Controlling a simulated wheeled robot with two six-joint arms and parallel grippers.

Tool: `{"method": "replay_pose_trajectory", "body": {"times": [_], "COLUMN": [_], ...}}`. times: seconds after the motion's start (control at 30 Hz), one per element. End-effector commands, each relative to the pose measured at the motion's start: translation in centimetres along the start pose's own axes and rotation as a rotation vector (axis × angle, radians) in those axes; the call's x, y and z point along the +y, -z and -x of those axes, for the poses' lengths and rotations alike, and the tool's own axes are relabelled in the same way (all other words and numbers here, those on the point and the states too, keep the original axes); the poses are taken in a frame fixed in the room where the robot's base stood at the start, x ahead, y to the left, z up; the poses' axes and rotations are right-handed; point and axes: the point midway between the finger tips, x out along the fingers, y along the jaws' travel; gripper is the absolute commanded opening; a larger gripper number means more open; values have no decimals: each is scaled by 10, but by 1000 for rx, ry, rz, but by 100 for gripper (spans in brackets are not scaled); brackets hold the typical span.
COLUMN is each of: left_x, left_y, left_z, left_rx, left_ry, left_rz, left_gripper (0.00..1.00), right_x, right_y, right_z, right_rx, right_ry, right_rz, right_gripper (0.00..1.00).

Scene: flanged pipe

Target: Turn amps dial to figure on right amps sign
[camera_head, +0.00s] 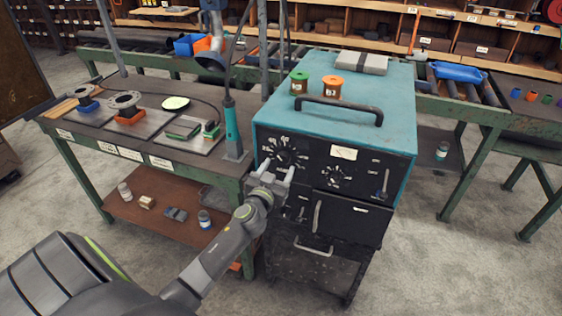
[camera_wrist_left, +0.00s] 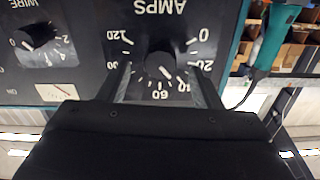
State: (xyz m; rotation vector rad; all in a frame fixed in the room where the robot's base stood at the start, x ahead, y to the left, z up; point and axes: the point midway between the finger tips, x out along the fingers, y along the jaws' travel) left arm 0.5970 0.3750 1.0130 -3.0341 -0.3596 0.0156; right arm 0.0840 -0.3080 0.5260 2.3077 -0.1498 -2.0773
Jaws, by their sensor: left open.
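The AMPS dial (camera_head: 284,152) is on the upper left of the welder's black front panel. In the left wrist view it appears upside down, with its black knob (camera_wrist_left: 159,66) inside a ring of figures from 0 to 120. The knob's white mark appears to point between 40 and 60. My left gripper (camera_head: 277,167) is open in front of the dial. Its fingers (camera_wrist_left: 160,85) show on either side of the knob; contact cannot be told. White signs line the workbench's front edge; the rightmost sign (camera_head: 160,162) is too small to read. My right gripper is not in view.
The blue welder top (camera_head: 360,100) carries a handle and green and orange spools. A teal torch (camera_head: 232,130) stands at the bench's right end.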

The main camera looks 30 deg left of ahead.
Motion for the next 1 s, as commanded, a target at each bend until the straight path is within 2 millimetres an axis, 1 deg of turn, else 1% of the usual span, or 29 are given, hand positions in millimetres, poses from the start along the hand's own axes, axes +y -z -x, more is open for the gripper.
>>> {"method": "replay_pose_trajectory", "body": {"times": [0.03, 0.1, 0.23, 0.4, 0.63, 0.9, 0.97, 1.0], "left_x": [0, 0, 0, 0, 0, 0, 0, 0], "left_y": [1, 0, 0, 0, 0, 0, 0, 0], "left_z": [-8, -16, -26, -32, -32, -31, -31, -31], "left_rx": [1, 0, 1, 0, 0, 0, 0, 0], "left_ry": [0, 0, 0, 0, 0, 0, 0, 0], "left_rz": [-2, -1, -1, -1, 0, 0, 0, 0], "left_gripper": [59, 59, 59, 59, 59, 23, 16, 14], "right_x": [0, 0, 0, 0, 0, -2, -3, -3], "right_y": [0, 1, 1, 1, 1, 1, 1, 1], "right_z": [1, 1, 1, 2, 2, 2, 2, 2], "right_rx": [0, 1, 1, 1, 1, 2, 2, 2], "right_ry": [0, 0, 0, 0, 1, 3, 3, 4], "right_rz": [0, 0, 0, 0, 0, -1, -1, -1], "right_gripper": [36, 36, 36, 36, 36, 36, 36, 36]}}
